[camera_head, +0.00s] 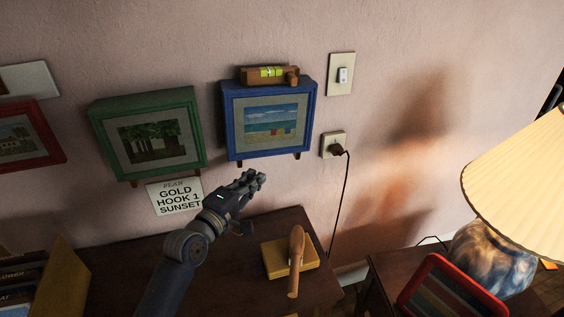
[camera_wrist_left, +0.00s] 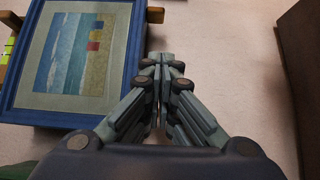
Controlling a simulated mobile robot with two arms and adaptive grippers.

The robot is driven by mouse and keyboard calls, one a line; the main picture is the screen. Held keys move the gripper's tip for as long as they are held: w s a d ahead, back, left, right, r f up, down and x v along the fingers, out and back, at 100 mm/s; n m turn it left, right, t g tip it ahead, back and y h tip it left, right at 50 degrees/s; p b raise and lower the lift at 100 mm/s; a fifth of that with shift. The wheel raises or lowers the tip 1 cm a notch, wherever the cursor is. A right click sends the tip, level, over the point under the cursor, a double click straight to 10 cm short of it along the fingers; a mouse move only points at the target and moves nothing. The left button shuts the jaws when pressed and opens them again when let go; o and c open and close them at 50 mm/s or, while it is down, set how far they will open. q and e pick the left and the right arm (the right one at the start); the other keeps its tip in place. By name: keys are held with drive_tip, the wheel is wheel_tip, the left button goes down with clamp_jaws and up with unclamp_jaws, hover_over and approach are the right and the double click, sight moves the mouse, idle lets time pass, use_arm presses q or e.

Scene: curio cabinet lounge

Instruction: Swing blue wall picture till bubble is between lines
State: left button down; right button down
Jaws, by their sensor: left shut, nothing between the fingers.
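The blue wall picture (camera_head: 272,127), a beach scene in a thick blue frame, hangs on the pink wall. A wooden spirit level (camera_head: 287,75) with a yellow-green vial (camera_head: 271,72) lies along its top edge. The vial is too small to tell where the bubble sits against the lines. My left gripper (camera_head: 255,180) is shut and empty, below the picture's lower edge and apart from it in the head view. In the left wrist view its closed fingers (camera_wrist_left: 163,62) are beside the blue picture (camera_wrist_left: 85,50), with a gap to the frame. My right gripper is not in view.
A green-framed picture (camera_head: 150,140) hangs to the left, above a paper sign (camera_head: 175,196). A socket with a plug (camera_head: 333,145) and a switch (camera_head: 342,75) are to the right. Below, a dark table (camera_head: 225,285) holds a yellow box (camera_head: 275,262) with a wooden-handled thing (camera_head: 296,250).

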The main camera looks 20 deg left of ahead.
use_arm(q)
drive_tip(key=w+d+p, duration=0.2)
drive_tip(key=w+d, duration=0.2)
drive_tip(key=w, duration=0.5)
drive_tip(key=shift+w+d+f, duration=0.2)
drive_tip(key=shift+d+f, duration=0.05)
drive_tip(key=shift+d, duration=0.1)
drive_tip(key=shift+w+d, duration=0.3)
drive_tip(key=shift+d, duration=0.2)
drive_tip(key=shift+a, duration=0.1)
